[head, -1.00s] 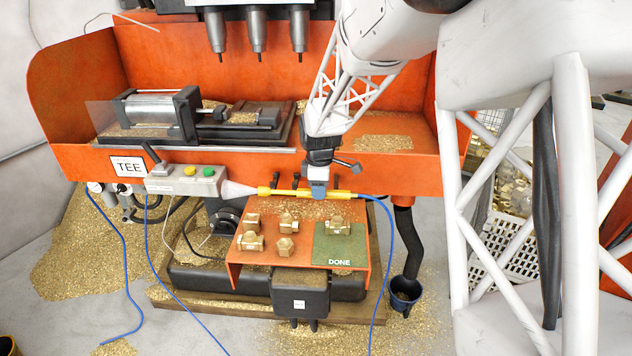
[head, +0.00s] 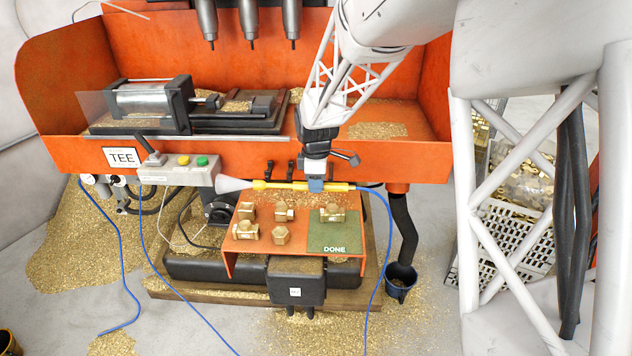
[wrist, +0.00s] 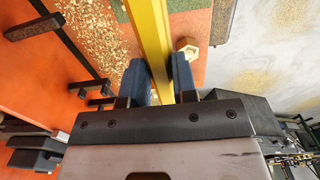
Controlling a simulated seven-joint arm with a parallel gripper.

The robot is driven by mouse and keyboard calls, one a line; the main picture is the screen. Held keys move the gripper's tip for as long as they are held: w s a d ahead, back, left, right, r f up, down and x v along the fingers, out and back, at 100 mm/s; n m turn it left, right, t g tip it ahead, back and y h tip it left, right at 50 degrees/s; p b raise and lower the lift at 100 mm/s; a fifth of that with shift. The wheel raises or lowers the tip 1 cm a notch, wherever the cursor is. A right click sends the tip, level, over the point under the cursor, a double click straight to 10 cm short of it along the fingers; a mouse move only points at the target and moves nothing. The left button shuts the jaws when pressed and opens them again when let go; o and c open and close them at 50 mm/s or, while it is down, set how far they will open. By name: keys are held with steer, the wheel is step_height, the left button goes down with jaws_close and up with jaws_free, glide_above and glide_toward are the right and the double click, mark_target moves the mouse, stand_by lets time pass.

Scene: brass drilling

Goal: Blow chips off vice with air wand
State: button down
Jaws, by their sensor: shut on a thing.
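The yellow air wand (head: 283,185) lies level along the front of the orange machine tray, with a pale cone nozzle (head: 232,184) at its left end and a blue hose at its right end. My gripper (head: 316,184) is shut on the wand's right part; in the wrist view the blue finger pads (wrist: 160,80) press on both sides of the yellow wand (wrist: 151,40). The vice (head: 240,112) sits in the tray at upper left, beside a silver cylinder (head: 150,98). Brass chips lie on and around the vice. The wand is in front of and below it.
An orange shelf (head: 240,228) below the wand carries several brass fittings, one on the green DONE pad (head: 325,240). A control box (head: 178,172) with a lever stands near the nozzle. Three drill spindles (head: 250,20) hang above the tray. The blue hose (head: 389,230) hangs at right.

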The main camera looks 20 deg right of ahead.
steer(key=w+a+r+m+g, duration=0.2)
steer(key=w+a+r+m, duration=0.3)
steer(key=w+r, duration=0.5)
steer(key=w+a+r+m+g+h, duration=0.1)
steer(key=w+a+r+m+g, duration=0.2)
steer(key=w+r, duration=0.7)
step_height(320, 180, up, 6)
steer(key=a+m, duration=0.2)
steer(key=m, duration=0.1)
steer(key=shift+w+g+h, duration=0.3)
steer(key=shift+w, duration=0.1)
steer(key=shift+w+a+f, duration=0.1)
steer(key=w+a+f, duration=0.1)
steer(key=w+f, duration=0.4)
steer(key=f, duration=0.2)
steer(key=shift+w+a+f, duration=0.15)
steer(key=shift+a+f, duration=0.1)
steer(key=shift+f, duration=0.15)
steer(key=shift+r, duration=0.2)
steer(key=shift+r, duration=2.85)
steer(key=shift+d+f, duration=0.1)
